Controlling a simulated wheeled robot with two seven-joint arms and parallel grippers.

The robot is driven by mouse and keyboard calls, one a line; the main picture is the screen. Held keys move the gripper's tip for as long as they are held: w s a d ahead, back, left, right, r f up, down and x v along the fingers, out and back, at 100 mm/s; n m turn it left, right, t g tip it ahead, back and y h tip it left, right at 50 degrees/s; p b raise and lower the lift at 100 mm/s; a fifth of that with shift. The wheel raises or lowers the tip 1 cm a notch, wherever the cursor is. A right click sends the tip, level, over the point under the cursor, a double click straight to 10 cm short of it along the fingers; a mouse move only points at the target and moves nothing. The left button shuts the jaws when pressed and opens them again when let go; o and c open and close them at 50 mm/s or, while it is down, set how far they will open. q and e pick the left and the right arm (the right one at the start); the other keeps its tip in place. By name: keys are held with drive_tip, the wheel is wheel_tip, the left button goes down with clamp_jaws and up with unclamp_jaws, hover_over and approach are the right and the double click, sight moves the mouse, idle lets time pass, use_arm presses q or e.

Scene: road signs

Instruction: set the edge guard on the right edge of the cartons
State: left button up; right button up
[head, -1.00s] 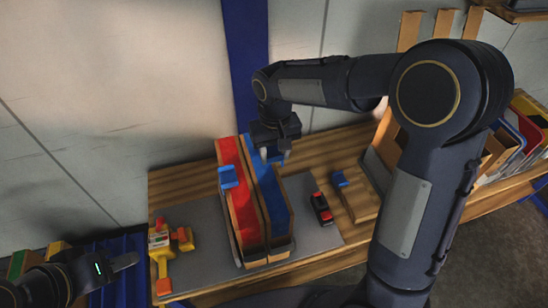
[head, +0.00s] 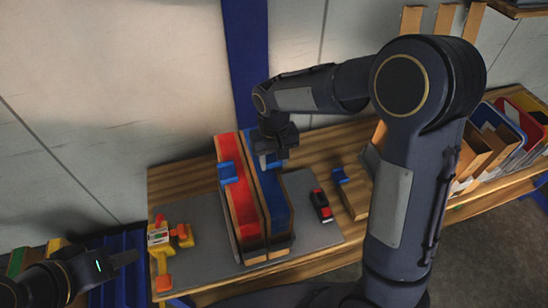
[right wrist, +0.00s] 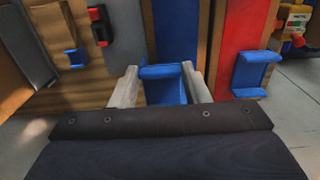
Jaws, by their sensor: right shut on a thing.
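Two long cartons stand side by side, one with a red face (head: 241,205) and one with a blue face (head: 274,205); they also show in the right wrist view as red (right wrist: 234,50) and blue (right wrist: 176,35). My right gripper (right wrist: 161,82) is shut on another blue edge guard (right wrist: 163,88), at the far end of the blue carton. I cannot tell whether this guard touches it. My left gripper (head: 125,259) is low at the left; its jaws are unclear.
The cartons stand on a grey mat (head: 315,233) on a wooden table. A yellow and red tool (head: 160,254) lies left, a red and black item (head: 321,205) right. A wooden block (head: 354,200) carries a blue piece (head: 340,175). Bins (head: 510,125) stand far right.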

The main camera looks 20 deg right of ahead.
sight(274, 162)
drive_tip(key=o, duration=1)
drive_tip(key=shift+r, duration=0.1)
drive_tip(key=shift+r+p, duration=0.35)
wheel_tip(274, 162, up, 12)
drive_tip(key=s+d+r+m+t+y, duration=0.1)
drive_tip(key=s+d+y, duration=0.1)
drive_tip(key=s+d, duration=0.35)
drive_tip(key=s+d+r+t+y, duration=0.1)
drive_tip(key=s+d+t+y, duration=0.15)
drive_tip(key=s, duration=0.55)
drive_tip(key=s+f, duration=0.1)
drive_tip(key=s, duration=0.2)
drive_tip(key=s+f+t, duration=0.1)
drive_tip(key=s+f, duration=0.1)
drive_tip(key=s+f+m+t, duration=0.1)
drive_tip(key=s, duration=0.2)
drive_tip(key=shift+s+a+f+h, duration=0.25)
drive_tip(key=shift+s+f+h, duration=0.05)
drive_tip(key=shift+f+h, duration=0.05)
